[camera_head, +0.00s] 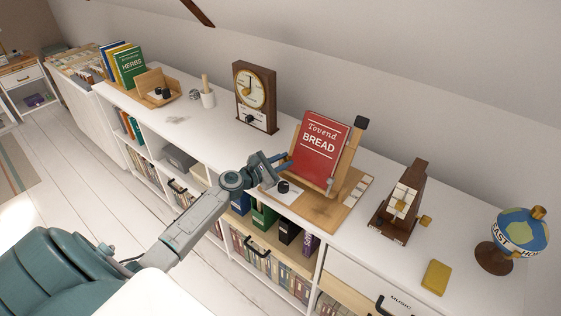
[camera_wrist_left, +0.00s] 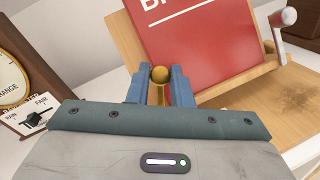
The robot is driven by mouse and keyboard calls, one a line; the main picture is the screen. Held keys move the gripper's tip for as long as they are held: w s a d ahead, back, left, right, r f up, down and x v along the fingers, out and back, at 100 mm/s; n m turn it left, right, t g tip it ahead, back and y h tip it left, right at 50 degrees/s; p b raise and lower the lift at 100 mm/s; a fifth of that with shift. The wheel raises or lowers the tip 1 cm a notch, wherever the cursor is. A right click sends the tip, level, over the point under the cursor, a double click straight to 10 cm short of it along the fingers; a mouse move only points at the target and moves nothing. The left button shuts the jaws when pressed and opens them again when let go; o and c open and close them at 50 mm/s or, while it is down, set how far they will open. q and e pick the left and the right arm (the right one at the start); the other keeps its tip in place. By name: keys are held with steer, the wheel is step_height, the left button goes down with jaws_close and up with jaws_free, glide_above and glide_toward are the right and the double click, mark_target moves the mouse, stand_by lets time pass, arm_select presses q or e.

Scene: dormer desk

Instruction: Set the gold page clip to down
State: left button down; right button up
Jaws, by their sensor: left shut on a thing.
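The gold page clip (camera_wrist_left: 160,74) has a round knob on a thin stem and shows in the left wrist view at the lower left edge of the wooden book stand (camera_head: 351,150). My left gripper (camera_wrist_left: 160,88) is shut on it, with a blue finger on either side. The stem runs down between the fingers, and its lower end is hidden. In the head view the gripper (camera_head: 281,160) is at the left side of the red bread book (camera_head: 320,148), and I cannot make out the clip there. My right gripper is not in view.
A wooden clock (camera_head: 254,97) stands to the left, a dark wooden stand (camera_head: 402,200) to the right. A yellow block (camera_head: 436,277) and globe (camera_head: 520,235) are farther right.

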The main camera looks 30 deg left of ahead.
arm_select(q)
steer(key=m, duration=0.1)
steer(key=m+g, duration=0.1)
steer(key=d+m+h+b, duration=0.1)
steer(key=shift+s+f+m, duration=0.15)
steer(key=shift+f+m, duration=0.15)
steer(key=m, duration=0.1)
steer(key=d+m+g, duration=0.1)
steer(key=f+m+g, duration=0.1)
steer(key=m, duration=0.1)
steer(key=shift+s+d+h+b, duration=0.15)
steer(key=shift+s+h+b, duration=0.15)
steer(key=shift+h+b, duration=0.1)
steer(key=m, duration=0.1)
steer(key=m+g, duration=0.1)
steer(key=f+m, duration=0.1)
steer(key=shift+s+d+g, duration=0.3)
steer(key=shift+d, duration=0.05)
steer(key=shift+s+d+f+m+g, duration=0.15)
steer(key=shift+f+m+g, duration=0.1)
steer(key=shift+m, duration=0.5)
steer(key=shift+s+f+m+g, duration=0.1)
steer(key=shift+f+m+g, duration=0.15)
steer(key=shift+m, duration=0.5)
steer(key=c, duration=1.3)
jaws_free()
